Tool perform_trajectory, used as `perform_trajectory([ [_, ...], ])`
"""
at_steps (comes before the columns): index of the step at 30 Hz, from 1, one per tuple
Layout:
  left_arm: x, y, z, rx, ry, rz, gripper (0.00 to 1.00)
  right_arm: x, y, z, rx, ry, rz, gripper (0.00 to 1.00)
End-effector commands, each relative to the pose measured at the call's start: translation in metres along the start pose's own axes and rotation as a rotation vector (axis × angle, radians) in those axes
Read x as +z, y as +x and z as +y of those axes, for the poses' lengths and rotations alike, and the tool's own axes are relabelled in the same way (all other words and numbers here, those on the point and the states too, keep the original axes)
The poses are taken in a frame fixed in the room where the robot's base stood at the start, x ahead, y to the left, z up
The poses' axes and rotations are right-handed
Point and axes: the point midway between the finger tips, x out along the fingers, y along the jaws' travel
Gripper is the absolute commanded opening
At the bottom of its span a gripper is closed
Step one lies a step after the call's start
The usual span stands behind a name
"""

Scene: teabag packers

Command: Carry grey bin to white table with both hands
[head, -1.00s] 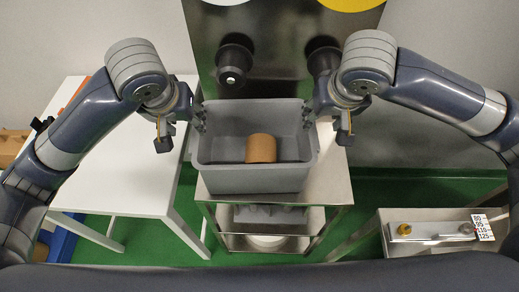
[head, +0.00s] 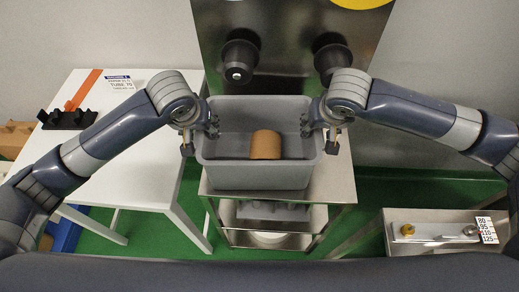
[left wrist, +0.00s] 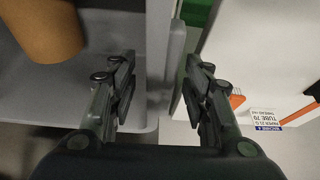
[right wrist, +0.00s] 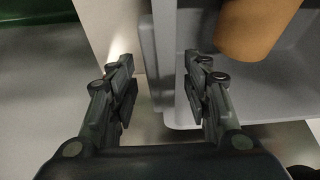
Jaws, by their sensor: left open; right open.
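The grey bin (head: 255,177) stands on a metal cart and holds a brown cylindrical roll (head: 265,145). The white table (head: 138,180) is to the left of the cart. My left gripper (head: 205,124) is at the bin's left rim. In the left wrist view its open fingers (left wrist: 158,90) lie on either side of the bin wall (left wrist: 158,50). My right gripper (head: 318,124) is at the bin's right rim. In the right wrist view its open fingers (right wrist: 162,88) also straddle the wall (right wrist: 162,40). Neither gripper is closed on the bin.
The metal cart (head: 335,185) has lower shelves. A black rack (head: 68,119), an orange strip (head: 84,90) and a label sheet (head: 121,83) lie at the table's back; its front is largely bare. A steel panel with two dark knobs (head: 238,62) rises behind the bin. A low steel stand (head: 430,225) is at right.

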Motion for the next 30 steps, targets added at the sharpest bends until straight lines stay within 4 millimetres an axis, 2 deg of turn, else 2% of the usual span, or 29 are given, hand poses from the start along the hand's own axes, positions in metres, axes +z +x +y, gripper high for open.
perform_trajectory([
  [8,0.0003,0.0015,0.0001,0.0,0.001,-0.001,0.45,0.0004,0.0014,-0.0005,-0.001,-0.001,0.0,0.45],
  [9,0.0003,0.0015,0.0001,0.0,0.001,-0.001,0.4,0.0004,0.0013,-0.0005,-0.001,-0.001,0.0,0.4],
  [14,0.0002,0.0013,0.0001,0.0,0.001,0.0,0.04,0.0004,0.0012,-0.0004,-0.001,-0.001,0.0,0.04],
  [15,0.0002,0.0013,0.0001,0.0,0.001,0.0,0.0,0.0003,0.0012,-0.0004,-0.001,-0.001,0.0,0.0],
  [30,-0.0026,-0.004,0.0,0.0,0.001,0.002,0.0,-0.0023,-0.004,-0.0004,-0.001,-0.002,0.002,0.0],
])
